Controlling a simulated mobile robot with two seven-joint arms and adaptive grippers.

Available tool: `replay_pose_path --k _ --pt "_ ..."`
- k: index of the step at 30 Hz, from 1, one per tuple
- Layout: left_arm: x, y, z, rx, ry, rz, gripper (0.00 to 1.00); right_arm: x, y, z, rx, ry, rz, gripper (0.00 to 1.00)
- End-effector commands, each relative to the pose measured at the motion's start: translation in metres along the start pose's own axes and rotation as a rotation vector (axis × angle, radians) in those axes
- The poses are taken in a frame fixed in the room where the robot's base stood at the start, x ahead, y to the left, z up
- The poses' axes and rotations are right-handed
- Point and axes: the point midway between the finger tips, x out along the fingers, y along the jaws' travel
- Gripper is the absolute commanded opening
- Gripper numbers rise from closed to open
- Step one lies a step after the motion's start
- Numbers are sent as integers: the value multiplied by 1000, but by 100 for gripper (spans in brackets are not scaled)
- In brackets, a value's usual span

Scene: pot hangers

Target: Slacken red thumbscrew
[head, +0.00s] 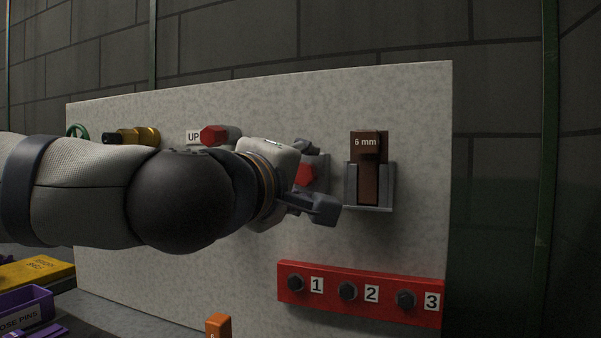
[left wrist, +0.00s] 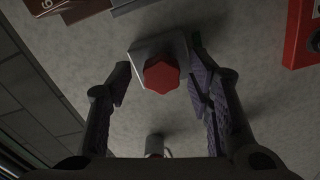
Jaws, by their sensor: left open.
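The red thumbscrew (head: 306,173) has a faceted head and sits on a grey block on the upright speckled panel (head: 420,100). In the left wrist view the red thumbscrew (left wrist: 161,75) shows whole, on its pale grey block (left wrist: 143,52). My left gripper (head: 315,178) is open in front of the panel, one finger above the thumbscrew and one below it. In the left wrist view the fingers of my left gripper (left wrist: 160,82) stand on either side of the head, with gaps. My right gripper is not in view.
A second red knob (head: 214,135) by an "UP" label lies behind my arm. A brown "6 mm" piece (head: 369,145) sits in a grey holder just right of my gripper. A red numbered strip (head: 361,302) is below. An orange piece (head: 218,325) stands at the bottom.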

Motion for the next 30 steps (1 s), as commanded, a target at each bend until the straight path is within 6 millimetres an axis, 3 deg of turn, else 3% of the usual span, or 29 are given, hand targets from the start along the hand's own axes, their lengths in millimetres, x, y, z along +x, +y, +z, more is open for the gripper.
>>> replay_pose_path --k 10,11,16,19,30 --pt "2 0 0 51 0 0 47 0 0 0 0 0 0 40" --pt "1 1 0 121 2 2 47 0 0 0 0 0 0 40" --pt "1 2 0 788 5 2 47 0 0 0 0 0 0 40" --pt "2 -1 0 984 -1 -2 47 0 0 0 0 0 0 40" --pt "2 0 0 1050 -1 -1 47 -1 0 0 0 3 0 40"
